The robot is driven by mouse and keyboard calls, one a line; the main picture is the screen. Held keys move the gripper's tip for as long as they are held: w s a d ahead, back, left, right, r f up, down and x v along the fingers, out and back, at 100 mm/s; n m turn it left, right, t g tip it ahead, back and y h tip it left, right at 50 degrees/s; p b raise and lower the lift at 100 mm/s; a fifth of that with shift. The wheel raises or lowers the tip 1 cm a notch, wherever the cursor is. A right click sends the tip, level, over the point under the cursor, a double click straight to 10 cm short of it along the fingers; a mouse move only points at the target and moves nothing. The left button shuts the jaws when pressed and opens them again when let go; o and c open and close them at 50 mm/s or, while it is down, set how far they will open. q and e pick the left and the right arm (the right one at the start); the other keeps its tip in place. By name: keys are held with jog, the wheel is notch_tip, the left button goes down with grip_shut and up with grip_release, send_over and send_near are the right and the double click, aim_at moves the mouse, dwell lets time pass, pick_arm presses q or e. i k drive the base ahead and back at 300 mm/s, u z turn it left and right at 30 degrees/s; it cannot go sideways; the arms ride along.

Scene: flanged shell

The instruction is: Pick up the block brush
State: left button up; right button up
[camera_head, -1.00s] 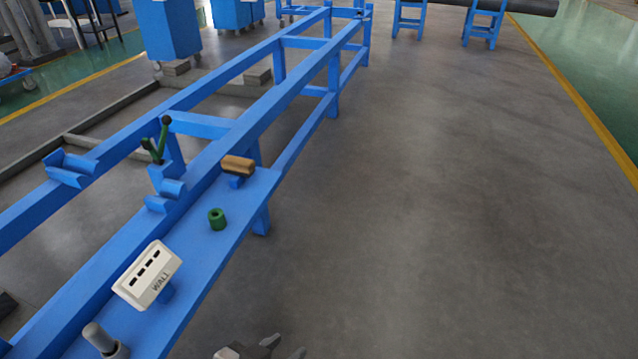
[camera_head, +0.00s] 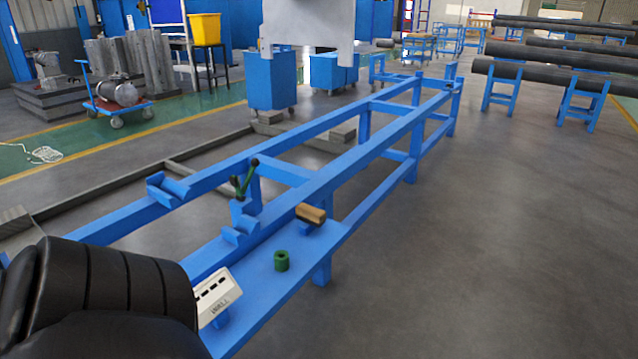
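The block brush (camera_head: 311,214), a brown wooden block, sits on a small blue support at the far end of the blue shelf (camera_head: 262,310) along the bench. Its underside is hidden. A black, ribbed part of my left arm covers the lower left of the picture and hides the near end of the shelf. Neither of my grippers shows in the head view now, and nothing touches the brush.
A green ring (camera_head: 281,261) stands on the shelf near the brush. A green-handled lever (camera_head: 243,180) rises behind the shelf. The floor to the right is clear.

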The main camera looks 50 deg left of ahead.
aim_at(307, 213)
jog(key=u, duration=0.45)
jog(key=i, duration=2.5)
jog(key=u, duration=1.95)
jog(key=i, duration=1.2)
jog(key=u, duration=1.3)
